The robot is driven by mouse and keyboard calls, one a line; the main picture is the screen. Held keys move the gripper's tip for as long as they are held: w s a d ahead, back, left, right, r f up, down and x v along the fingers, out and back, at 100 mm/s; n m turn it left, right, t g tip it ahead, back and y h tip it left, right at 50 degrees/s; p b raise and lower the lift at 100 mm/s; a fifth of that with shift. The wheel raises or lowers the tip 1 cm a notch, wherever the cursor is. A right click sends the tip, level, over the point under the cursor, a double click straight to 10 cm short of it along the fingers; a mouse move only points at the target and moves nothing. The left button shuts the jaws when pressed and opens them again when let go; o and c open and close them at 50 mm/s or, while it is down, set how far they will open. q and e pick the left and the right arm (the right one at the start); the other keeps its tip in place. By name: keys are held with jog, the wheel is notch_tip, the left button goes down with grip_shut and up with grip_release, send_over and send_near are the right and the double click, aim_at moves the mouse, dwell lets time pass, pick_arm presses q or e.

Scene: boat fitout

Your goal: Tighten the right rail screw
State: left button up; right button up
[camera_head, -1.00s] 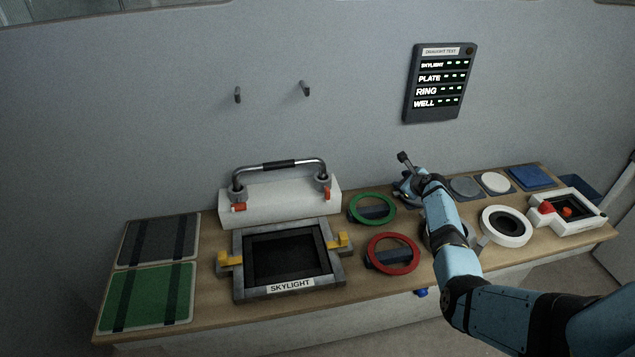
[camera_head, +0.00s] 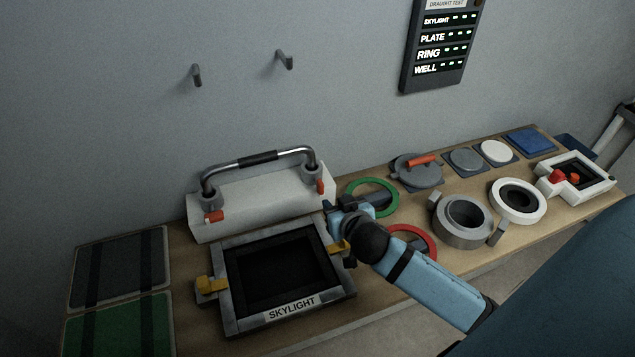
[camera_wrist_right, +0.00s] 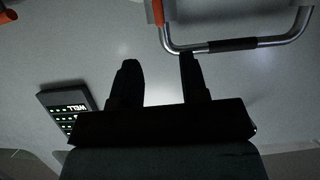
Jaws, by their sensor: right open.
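The rail is a bent metal bar with a black grip (camera_head: 258,158), standing on a white block (camera_head: 262,205). Its two feet sit in grey collars, with a red-orange screw tab at the left foot (camera_head: 214,216) and another, the right rail screw (camera_head: 320,186), at the right foot. My right gripper (camera_head: 328,207) is just right of the block's right end, near the right screw, apart from it as far as I can tell. In the right wrist view its two dark fingers (camera_wrist_right: 157,82) are spread with nothing between them, and the rail (camera_wrist_right: 232,44) shows beyond. My left gripper is not seen.
The skylight frame (camera_head: 228,322) with yellow latches lies in front of the block. Green (camera_head: 391,203) and red (camera_head: 428,240) rings lie beside my right arm. Two wall hooks (camera_head: 285,60) and a status panel (camera_head: 408,78) are above. Several round parts fill the bench's right side.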

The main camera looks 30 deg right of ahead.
aim_at(322, 187)
jog(key=x, duration=1.2)
jog(key=shift+w+d+f+p, duration=0.1)
jog(key=shift+w+p, duration=0.05)
jog(key=shift+p, duration=0.25)
grip_shut()
